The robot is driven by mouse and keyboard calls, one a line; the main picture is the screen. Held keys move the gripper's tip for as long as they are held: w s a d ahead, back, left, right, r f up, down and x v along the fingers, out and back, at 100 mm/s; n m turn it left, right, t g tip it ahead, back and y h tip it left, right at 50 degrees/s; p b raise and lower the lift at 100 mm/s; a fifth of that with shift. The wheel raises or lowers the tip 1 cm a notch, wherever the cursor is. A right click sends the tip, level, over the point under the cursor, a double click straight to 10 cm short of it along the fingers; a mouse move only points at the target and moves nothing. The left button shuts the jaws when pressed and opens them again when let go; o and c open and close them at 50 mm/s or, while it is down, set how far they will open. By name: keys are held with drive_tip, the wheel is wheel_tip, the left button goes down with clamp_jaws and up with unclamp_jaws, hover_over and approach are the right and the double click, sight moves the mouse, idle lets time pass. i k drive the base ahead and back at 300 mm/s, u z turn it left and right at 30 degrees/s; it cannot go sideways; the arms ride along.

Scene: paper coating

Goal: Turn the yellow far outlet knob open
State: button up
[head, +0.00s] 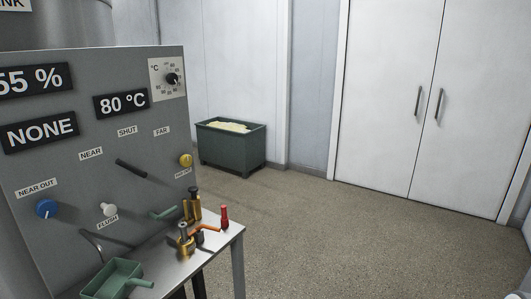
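The yellow knob (185,160) sits at the right edge of the grey control panel (60,165), above a small label too small to read surely, possibly the far outlet one. Its pointer position cannot be made out. A blue knob (46,208) is at the panel's lower left under the label NEAR OUT. A white knob (108,210) is above the label FLUSH. A black lever (131,168) slants below the labels NEAR, SHUT and FAR. My gripper is not in view.
A metal shelf (215,243) below the panel bears a green scoop (113,279), brass tools and a red-handled item (224,216). A dark green bin (231,146) stands by the back wall. White double doors (430,90) are shut. The floor (330,235) at right is clear.

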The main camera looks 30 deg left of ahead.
sight(185, 160)
drive_tip(key=u, duration=0.6)
drive_tip(key=i, duration=1.25)
drive_tip(key=u, duration=1.2)
drive_tip(key=i, duration=0.6)
drive_tip(key=u, duration=0.3)
drive_tip(key=k, duration=0.85)
drive_tip(key=u, duration=0.15)
drive_tip(key=i, duration=0.85)
drive_tip(key=z, duration=0.05)
